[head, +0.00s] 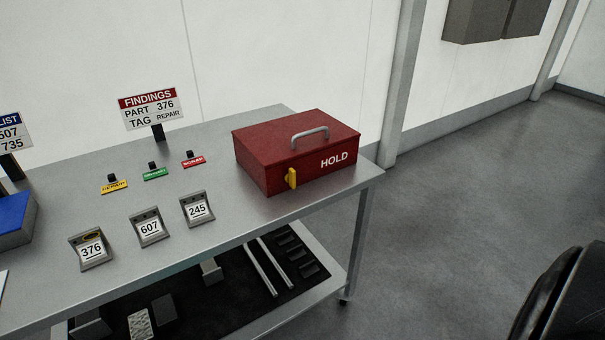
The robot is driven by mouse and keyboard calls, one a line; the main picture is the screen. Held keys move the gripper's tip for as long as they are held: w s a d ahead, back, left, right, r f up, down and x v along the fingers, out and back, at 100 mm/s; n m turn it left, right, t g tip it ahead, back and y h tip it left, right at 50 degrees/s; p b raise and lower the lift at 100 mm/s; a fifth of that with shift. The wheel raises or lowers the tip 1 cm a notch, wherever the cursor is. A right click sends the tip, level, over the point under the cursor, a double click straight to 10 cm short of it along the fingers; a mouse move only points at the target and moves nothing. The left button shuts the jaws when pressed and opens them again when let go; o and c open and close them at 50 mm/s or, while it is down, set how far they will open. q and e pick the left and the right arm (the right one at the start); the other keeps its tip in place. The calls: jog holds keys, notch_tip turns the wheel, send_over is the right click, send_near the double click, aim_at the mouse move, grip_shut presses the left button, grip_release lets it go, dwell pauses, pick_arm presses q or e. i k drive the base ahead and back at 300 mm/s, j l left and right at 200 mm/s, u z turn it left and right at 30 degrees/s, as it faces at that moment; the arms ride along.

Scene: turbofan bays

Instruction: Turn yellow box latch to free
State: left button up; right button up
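A red box (270,158) marked HOLD sits at the right end of the grey table, lid closed, with a grey handle (310,136) on top. Its yellow latch (292,179) is on the front face, near the left front part, and stands about upright, its top near the lid edge. No lettering for the latch's positions is legible. Neither of my grippers is in view.
The grey table (225,215) holds number stands 376 (91,249), 607 (149,228) and 245 (197,209), small coloured tags behind them, a FINDINGS sign (150,108) and a blue box (14,220). A lower shelf holds parts. Floor right of the table is clear; a dark rounded object (562,300) is at lower right.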

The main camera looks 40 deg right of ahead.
aim_at(290, 178)
jog(key=i+l+u, duration=0.2)
jog(key=l, duration=0.9)
jog(key=l+u, duration=0.15)
jog(key=l, duration=0.95)
